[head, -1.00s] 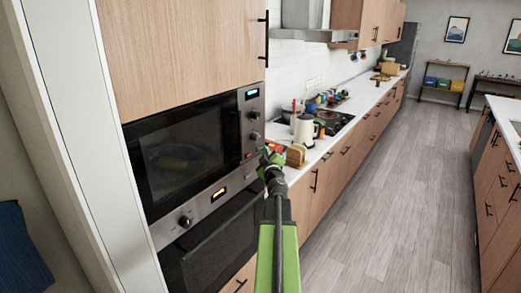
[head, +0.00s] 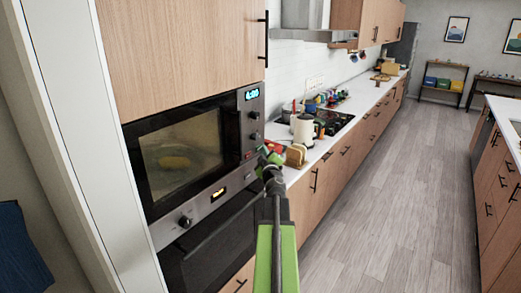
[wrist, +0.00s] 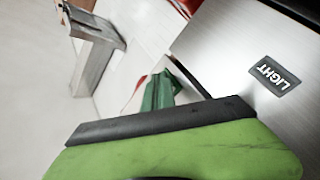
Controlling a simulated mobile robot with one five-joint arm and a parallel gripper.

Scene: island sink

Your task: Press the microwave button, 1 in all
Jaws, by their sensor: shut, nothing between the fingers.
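The built-in microwave (head: 240,172) is on the left in the head view. Its window (head: 182,155) is lit from inside and shows a yellowish item. Its display (head: 252,94) glows bright blue; its digits are too small to read surely. My gripper (head: 268,155) is shut and empty, at the lower right edge of the microwave's control panel. A small red mark (head: 249,155) shows on the panel just left of it. In the wrist view the steel panel (wrist: 225,45) carries a dark label reading LIGHT (wrist: 273,76). I cannot tell whether the gripper touches a button.
An oven (head: 215,250) is below the microwave. The counter (head: 325,146) to the right holds a cream kettle (head: 303,130), a wooden block (head: 296,155) and a cooktop (head: 335,120). The wooden floor (head: 390,200) on the right is clear, with an island (head: 500,190) beyond.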

